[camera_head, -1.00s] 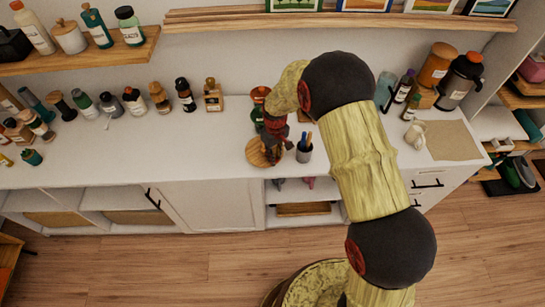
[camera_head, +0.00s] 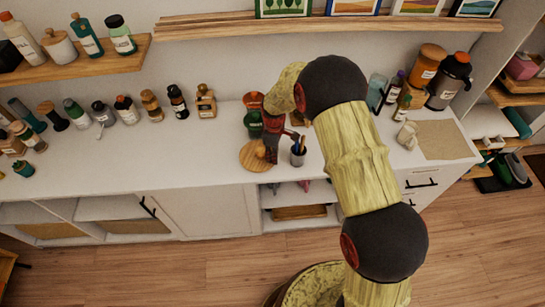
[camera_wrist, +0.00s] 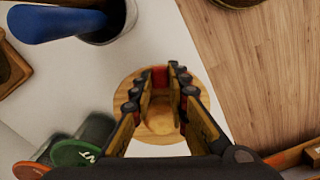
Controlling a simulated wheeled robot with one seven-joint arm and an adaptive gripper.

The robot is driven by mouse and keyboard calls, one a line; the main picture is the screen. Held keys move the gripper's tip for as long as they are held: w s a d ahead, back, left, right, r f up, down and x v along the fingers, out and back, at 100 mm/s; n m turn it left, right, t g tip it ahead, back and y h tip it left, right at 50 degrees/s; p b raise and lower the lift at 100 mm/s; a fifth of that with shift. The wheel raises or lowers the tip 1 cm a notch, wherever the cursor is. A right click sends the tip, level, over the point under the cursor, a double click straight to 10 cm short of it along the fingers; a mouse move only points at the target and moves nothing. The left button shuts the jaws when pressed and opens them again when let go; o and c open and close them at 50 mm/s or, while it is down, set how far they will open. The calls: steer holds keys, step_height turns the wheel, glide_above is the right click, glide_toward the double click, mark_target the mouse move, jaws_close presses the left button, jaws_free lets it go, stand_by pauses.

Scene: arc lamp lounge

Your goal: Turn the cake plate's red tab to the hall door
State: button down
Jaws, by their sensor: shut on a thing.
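The cake plate is a round wooden disc (camera_head: 252,157) on the white counter, left of a grey pen cup. In the wrist view the wooden disc (camera_wrist: 130,102) lies under my fingers. My gripper (camera_head: 270,158) points down over the plate's right part. In the wrist view my gripper (camera_wrist: 163,85) has its fingers a little apart, with a small red patch (camera_wrist: 160,73) between the tips. It looks like the red tab, held between the fingers, though the fingers partly hide it. I cannot make out the hall door in either view.
The pen cup (camera_head: 298,154) stands close to the gripper's right. Green and red-capped jars (camera_head: 253,118) stand just behind the plate. Several bottles (camera_head: 150,105) line the counter at left. A brown mat (camera_head: 441,140) lies at right. The counter's front edge is close to the plate.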

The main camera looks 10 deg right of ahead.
steer(key=shift+w+d+n, duration=0.15)
steer(key=shift+w+n, duration=0.3)
steer(key=shift+n, duration=0.3)
steer(key=shift+w+d+n, duration=0.15)
steer(key=shift+w+n, duration=0.25)
steer(key=shift+n, duration=0.35)
steer(key=shift+w+d+n, duration=0.1)
steer(key=shift+w+n, duration=0.35)
steer(key=shift+n, duration=0.45)
steer(key=shift+w+n, duration=0.2)
steer(key=shift+n, duration=0.1)
steer(key=c, duration=1.7)
jaws_free()
step_height(320, 180, up, 12)
